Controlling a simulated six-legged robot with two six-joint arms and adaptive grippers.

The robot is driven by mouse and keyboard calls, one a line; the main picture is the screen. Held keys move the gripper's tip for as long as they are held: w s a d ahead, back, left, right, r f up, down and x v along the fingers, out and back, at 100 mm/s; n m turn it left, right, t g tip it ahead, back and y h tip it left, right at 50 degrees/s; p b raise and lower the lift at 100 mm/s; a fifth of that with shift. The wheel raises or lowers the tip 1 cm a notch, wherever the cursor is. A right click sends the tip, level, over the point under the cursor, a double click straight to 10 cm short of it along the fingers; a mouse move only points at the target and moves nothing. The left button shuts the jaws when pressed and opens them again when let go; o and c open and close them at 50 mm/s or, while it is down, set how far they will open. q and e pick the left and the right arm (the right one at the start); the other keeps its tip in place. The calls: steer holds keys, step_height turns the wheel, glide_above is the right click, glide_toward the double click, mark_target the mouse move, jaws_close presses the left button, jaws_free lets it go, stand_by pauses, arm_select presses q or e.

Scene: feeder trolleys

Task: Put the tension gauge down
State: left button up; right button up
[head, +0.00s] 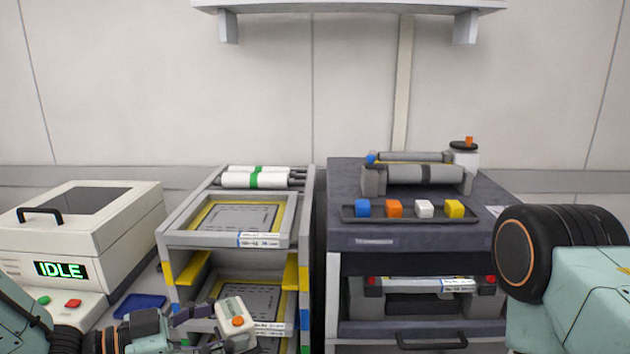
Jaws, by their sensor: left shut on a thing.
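The tension gauge (236,313) appears to be the small off-white block with an orange button, low in the head view left of centre. My left gripper (200,328) comes in from the lower left and is shut on it. The gauge is held tilted, in front of the lower part of the shelved trolley. The lower edge of the picture cuts off part of the gripper. Only links of my right arm show at the right; its gripper is out of view.
A blue pad (140,305) lies bare beside the white machine (85,235) reading IDLE. The shelved trolley (170,240) carries framed screens and green-banded rollers (255,180). The dark trolley (345,190) holds a roller unit (415,175) and a tray (375,218) of coloured cubes.

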arm_select(q)
steer(key=s+a+f+b, duration=0.2)
steer(key=f, duration=0.4)
steer(key=s+a+f+n+t+b, duration=0.1)
steer(key=s+a+f+b, duration=0.1)
steer(key=f, duration=0.4)
steer(key=shift+s+a+f+y, duration=0.3)
steer(key=shift+s, duration=0.35)
steer(key=shift+a, duration=0.1)
